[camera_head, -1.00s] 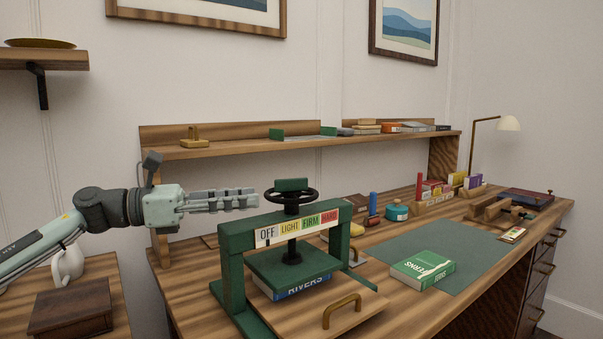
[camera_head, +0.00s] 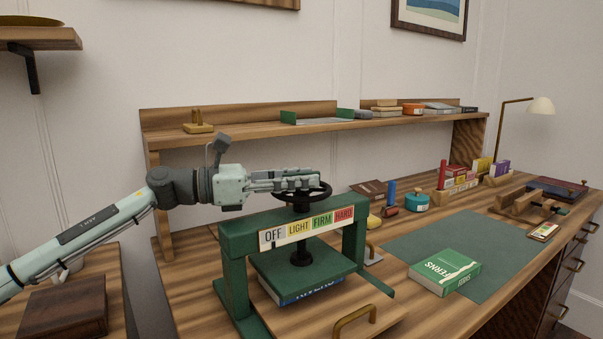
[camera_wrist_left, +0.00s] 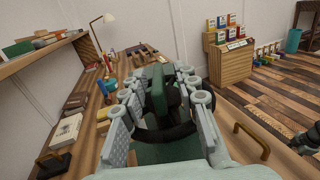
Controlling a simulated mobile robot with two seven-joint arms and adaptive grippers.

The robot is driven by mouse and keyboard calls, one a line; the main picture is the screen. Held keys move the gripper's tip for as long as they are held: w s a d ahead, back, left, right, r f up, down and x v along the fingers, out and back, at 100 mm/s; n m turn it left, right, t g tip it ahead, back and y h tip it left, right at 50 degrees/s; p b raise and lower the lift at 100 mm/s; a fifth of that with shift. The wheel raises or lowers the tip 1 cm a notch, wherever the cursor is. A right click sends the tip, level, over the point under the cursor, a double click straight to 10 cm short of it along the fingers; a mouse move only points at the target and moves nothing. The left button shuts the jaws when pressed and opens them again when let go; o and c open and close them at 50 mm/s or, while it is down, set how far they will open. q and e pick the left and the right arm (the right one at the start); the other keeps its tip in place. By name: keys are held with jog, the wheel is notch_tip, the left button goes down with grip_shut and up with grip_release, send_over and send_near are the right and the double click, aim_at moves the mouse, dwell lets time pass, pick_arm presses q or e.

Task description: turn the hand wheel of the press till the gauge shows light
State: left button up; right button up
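The green press (camera_head: 237,262) stands on the desk with a black hand wheel (camera_head: 318,196) on top. A blue book (camera_head: 308,292) lies under the press plate. My left gripper (camera_head: 285,180) is level at the wheel, its fingers overlapping the far rim. In the left wrist view the left gripper (camera_wrist_left: 165,88) has its fingers apart, with a green block and the black wheel (camera_wrist_left: 165,135) between them. Contact is unclear. A dark, partly cut-off shape at that view's right edge may be my right gripper (camera_wrist_left: 308,142).
A green FERNS book (camera_head: 445,272) lies on a green mat (camera_head: 500,240) right of the press. A brass handle (camera_head: 355,318) stands up in front. A shelf (camera_head: 250,133) runs behind. A turquoise tin (camera_head: 416,202) and small blocks stand beyond the press.

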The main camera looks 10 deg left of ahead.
pick_arm(q)
jog(key=shift+w+d, duration=0.1)
jog(key=shift+d, duration=0.1)
pick_arm(e)
jog(key=shift+f, duration=0.15)
pick_arm(q)
jog(key=shift+c, duration=0.3)
pick_arm(e)
jog(key=shift+w, duration=0.1)
pick_arm(q)
grip_shut()
jog(key=m+g+h+b, duration=0.1)
jog(key=m+g+b, duration=0.1)
jog(key=g, duration=0.1)
jog(key=m+g+h+b, duration=0.1)
jog(key=m+g+b, duration=0.1)
jog(key=g, duration=0.1)
jog(key=shift+w+g, duration=0.1)
jog(key=shift+g, duration=0.2)
jog(key=m+g, duration=0.2)
jog(key=g, duration=0.1)
jog(key=shift+m+g, duration=0.7)
jog(key=shift+g, duration=0.2)
pick_arm(e)
notch_tip(320, 180, up, 10)
jog(key=shift+d+f+h, duration=0.15)
jog(key=shift+d+h, duration=0.05)
jog(key=shift+h, duration=0.1)
